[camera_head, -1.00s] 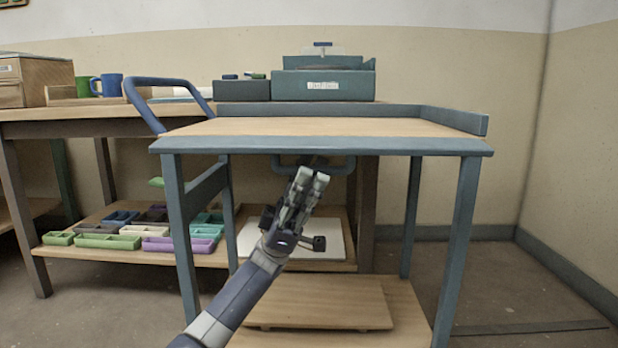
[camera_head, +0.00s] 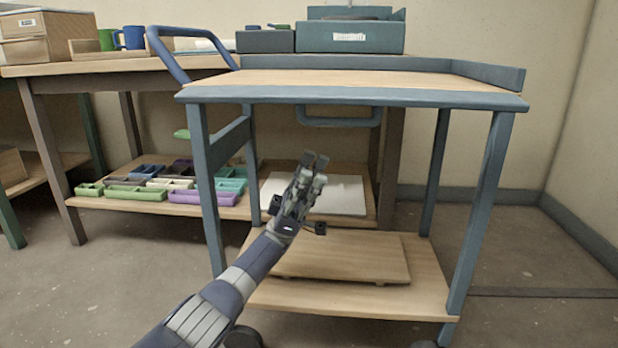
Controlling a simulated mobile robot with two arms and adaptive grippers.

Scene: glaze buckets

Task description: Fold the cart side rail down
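The cart (camera_head: 352,95) has a blue frame, a wooden top and a lower wooden shelf. Raised blue rails stand along the top's far edge and right side (camera_head: 490,74). A blue U-shaped bar (camera_head: 340,122) hangs below the top's front edge; I cannot tell what it is fixed to. A slanted blue handle (camera_head: 172,58) rises at the cart's left end. My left gripper (camera_head: 314,160) is below the top and apart from the bar, pointing up. Its fingertips are close together, and nothing shows between them. My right gripper is out of view.
A wooden board (camera_head: 345,258) lies on the cart's lower shelf. Behind stands a workbench (camera_head: 60,70) with mugs and boxes on top. Several coloured trays (camera_head: 205,196) sit on its low shelf. Floor right of the cart is clear.

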